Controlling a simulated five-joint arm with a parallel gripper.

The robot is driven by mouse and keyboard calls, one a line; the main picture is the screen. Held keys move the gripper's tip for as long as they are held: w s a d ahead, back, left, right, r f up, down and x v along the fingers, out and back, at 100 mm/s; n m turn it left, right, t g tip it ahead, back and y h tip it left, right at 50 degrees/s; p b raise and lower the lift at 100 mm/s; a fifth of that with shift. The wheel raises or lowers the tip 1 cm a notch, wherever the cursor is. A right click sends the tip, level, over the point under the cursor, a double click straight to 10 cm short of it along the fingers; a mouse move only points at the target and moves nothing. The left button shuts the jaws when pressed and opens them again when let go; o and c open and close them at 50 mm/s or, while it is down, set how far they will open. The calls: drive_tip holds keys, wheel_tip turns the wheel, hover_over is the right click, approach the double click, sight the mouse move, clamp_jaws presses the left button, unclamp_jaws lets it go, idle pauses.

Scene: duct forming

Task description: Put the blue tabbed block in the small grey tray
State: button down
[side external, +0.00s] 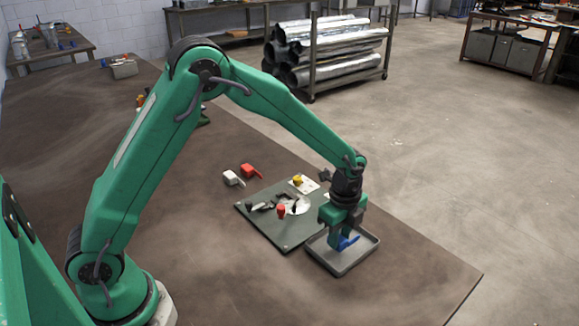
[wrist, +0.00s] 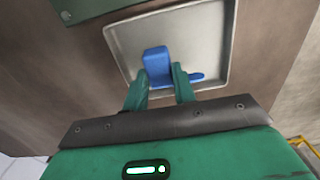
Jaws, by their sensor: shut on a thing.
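The blue tabbed block (side external: 347,243) is between the fingers of my gripper (side external: 341,236), over the small grey tray (side external: 357,262). In the wrist view, the blue block (wrist: 156,62) sits between the two green fingertips of my gripper (wrist: 162,84), with its tab sticking out to the right past one finger. The grey tray (wrist: 219,25) lies beneath, with a raised rim around it. The block is inside the tray's outline. I cannot tell whether it touches the tray floor.
A dark green plate (side external: 253,223) with a red knob (side external: 281,210) and a yellow knob (side external: 297,180) lies beside the tray. A white piece (side external: 232,178) and a red piece (side external: 250,171) lie behind it. The table's right edge is close to the tray; the front is clear.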

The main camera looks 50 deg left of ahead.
drive_tip(key=shift+f, duration=0.75)
drive_tip(key=shift+f, duration=0.15)
drive_tip(key=c, duration=1.1)
unclamp_jaws()
drive_tip(key=shift+c, duration=0.2)
wheel_tip(320, 180, up, 12)
drive_tip(key=shift+r, duration=0.2)
